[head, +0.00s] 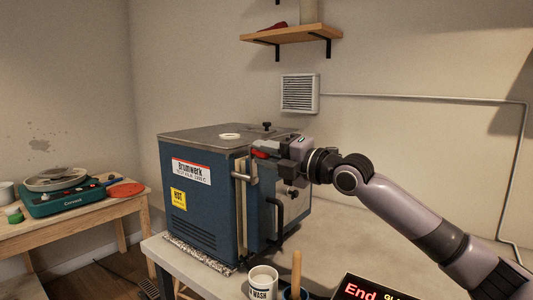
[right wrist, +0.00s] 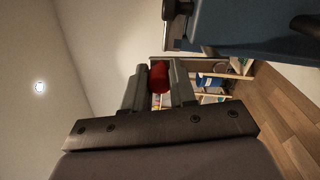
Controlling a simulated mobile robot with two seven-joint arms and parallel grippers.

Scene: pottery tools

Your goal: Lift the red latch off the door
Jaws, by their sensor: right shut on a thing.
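The blue kiln (head: 207,215) stands on a table, with a grey lid and a black door handle (head: 278,215) on its right-hand side. My right gripper (head: 268,152) is at the upper edge of the kiln's door side. It is shut on the red latch (head: 260,154), whose red end shows at the fingertips. In the right wrist view the red latch (right wrist: 158,76) sits between the two fingers, and the kiln (right wrist: 250,25) is at the upper right. The head view does not show clearly whether the latch touches the door. My left gripper is not in view.
A white cup (head: 262,283) and a dark sign with red letters (head: 365,289) are at the table's front. A wooden side table (head: 85,218) at left holds a green potter's wheel (head: 62,198). A wall shelf (head: 293,33) hangs above.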

